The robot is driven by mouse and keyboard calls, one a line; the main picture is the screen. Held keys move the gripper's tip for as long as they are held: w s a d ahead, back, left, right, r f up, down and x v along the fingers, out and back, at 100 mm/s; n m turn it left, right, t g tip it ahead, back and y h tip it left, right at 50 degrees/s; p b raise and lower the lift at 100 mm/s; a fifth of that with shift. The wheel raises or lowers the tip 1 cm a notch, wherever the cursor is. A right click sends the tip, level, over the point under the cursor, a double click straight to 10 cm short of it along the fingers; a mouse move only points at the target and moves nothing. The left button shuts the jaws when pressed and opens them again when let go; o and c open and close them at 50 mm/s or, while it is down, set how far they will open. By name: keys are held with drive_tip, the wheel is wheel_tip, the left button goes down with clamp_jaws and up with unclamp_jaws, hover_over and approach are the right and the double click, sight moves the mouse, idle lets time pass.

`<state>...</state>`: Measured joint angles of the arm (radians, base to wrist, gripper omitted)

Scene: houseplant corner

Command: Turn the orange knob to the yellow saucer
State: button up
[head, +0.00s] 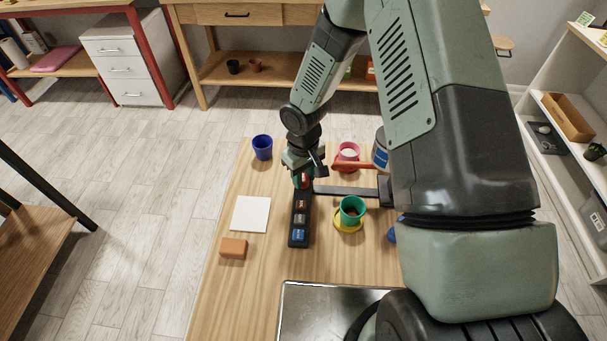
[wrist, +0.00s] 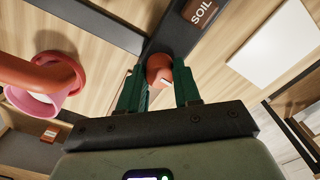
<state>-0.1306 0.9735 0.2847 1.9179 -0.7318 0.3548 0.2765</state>
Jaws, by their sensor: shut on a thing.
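The orange knob (wrist: 158,68) sits on the dark panel (wrist: 178,30) in the wrist view, between the two teal fingers of my gripper (wrist: 158,88). A short pale mark shows on the knob. In the head view my gripper (head: 303,181) is at the far end of the long dark panel (head: 299,237) and mostly hides the knob. My gripper is shut on the knob. The yellow saucer (head: 347,229) is right of the panel in the head view, with a green pot (head: 352,205) standing on it.
A blue cup (head: 262,147) stands at back left. A white sheet (head: 250,214) and an orange block (head: 233,248) lie left of the panel. My arm hides the table's right side.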

sight(304, 178)
drive_tip(key=n, duration=0.5)
drive_tip(key=shift+n, duration=0.3)
drive_tip(key=n, duration=0.4)
drive_tip(key=shift+n, duration=0.4)
drive_tip(key=o, duration=1.1)
drive_tip(key=shift+c, duration=0.2)
drive_tip(key=shift+r, duration=0.1)
wheel_tip(304, 178, up, 11)
drive_tip(key=shift+f, duration=0.2)
drive_tip(key=shift+r, duration=0.1)
